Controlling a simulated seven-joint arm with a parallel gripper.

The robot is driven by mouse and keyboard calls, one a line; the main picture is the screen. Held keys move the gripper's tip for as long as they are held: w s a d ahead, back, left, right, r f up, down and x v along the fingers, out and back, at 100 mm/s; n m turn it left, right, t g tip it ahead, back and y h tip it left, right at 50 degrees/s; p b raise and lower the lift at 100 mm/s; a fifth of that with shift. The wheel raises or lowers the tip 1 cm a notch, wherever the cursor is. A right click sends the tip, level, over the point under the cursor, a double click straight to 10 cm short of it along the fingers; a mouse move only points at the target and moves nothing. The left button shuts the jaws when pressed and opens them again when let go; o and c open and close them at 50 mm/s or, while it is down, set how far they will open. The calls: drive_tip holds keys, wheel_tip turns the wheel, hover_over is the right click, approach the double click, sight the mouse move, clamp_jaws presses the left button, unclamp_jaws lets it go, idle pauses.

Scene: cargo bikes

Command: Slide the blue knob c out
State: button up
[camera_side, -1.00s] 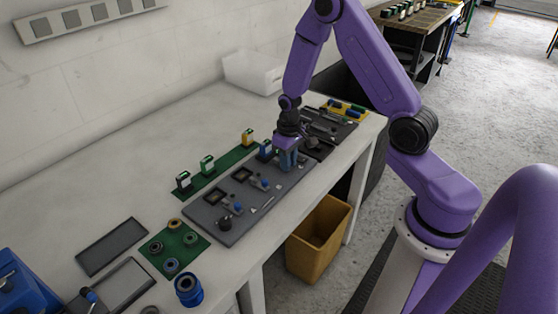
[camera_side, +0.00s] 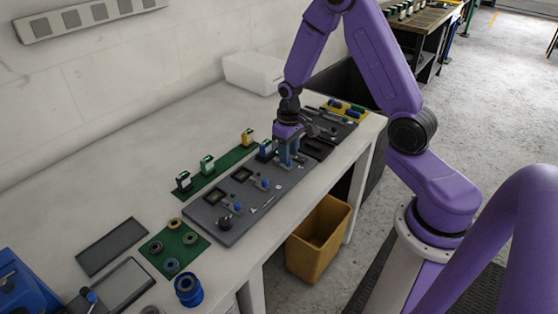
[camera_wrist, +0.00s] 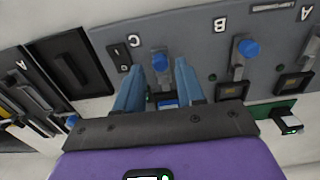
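The blue knob c (camera_wrist: 160,62) sits on a short grey slider beside the letter C on the grey panel (camera_wrist: 195,35). In the wrist view it lies between the tips of my gripper (camera_wrist: 160,72). The two blue fingers are apart, with a visible gap around the knob; I cannot tell whether either touches it. In the side view my gripper (camera_side: 290,163) points down at the far end of the panel (camera_side: 222,230) and hides knob c.
Another blue knob (camera_wrist: 249,48) stands on the slider marked B, and one (camera_wrist: 317,32) at A. A green strip with upright blocks (camera_side: 208,165) runs behind the panel. A dark tray (camera_side: 330,128) lies beyond. Bare table is at the back left.

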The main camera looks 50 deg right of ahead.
drive_tip(key=shift+r, duration=2.05)
drive_tip(key=shift+a+r, duration=0.1)
drive_tip(key=shift+a, duration=0.1)
drive_tip(key=s+a+r+n, duration=0.6)
drive_tip(key=s+a+r, duration=0.2)
drive_tip(key=s+a, duration=0.35)
drive_tip(key=s+a+r+n, duration=0.1)
drive_tip(key=s+r+n, duration=0.1)
drive_tip(key=s, duration=0.5)
drive_tip(key=s+a+r+n, duration=0.1)
drive_tip(key=s+r+n, duration=0.1)
drive_tip(key=s+n, duration=0.2)
drive_tip(key=s, duration=0.3)
drive_tip(key=shift+s+r+n, duration=0.15)
drive_tip(key=shift+s+n, duration=0.15)
drive_tip(key=shift+s, duration=0.1)
